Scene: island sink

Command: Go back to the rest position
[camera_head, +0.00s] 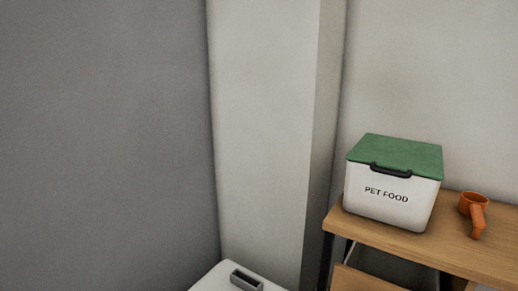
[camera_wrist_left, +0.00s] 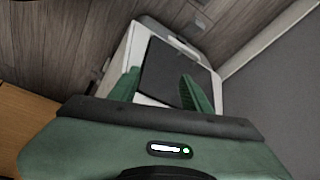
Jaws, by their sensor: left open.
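My left gripper (camera_wrist_left: 160,85) shows in the left wrist view, with two green fingers set apart. It is open and nothing is held between the fingers. Beyond the fingers is a white box-like object with a dark panel (camera_wrist_left: 168,70); I cannot tell how far it is from the fingertips. Neither gripper shows in the head view, and my right gripper is in neither view.
A wooden table (camera_head: 345,222) at the right of the head view holds a white, green-lidded PET FOOD box (camera_head: 388,200) and an orange scoop-like cup (camera_head: 473,203). A white object (camera_head: 222,275) stands low at bottom centre. Walls fill the left. Wooden flooring (camera_wrist_left: 60,45) shows in the wrist view.

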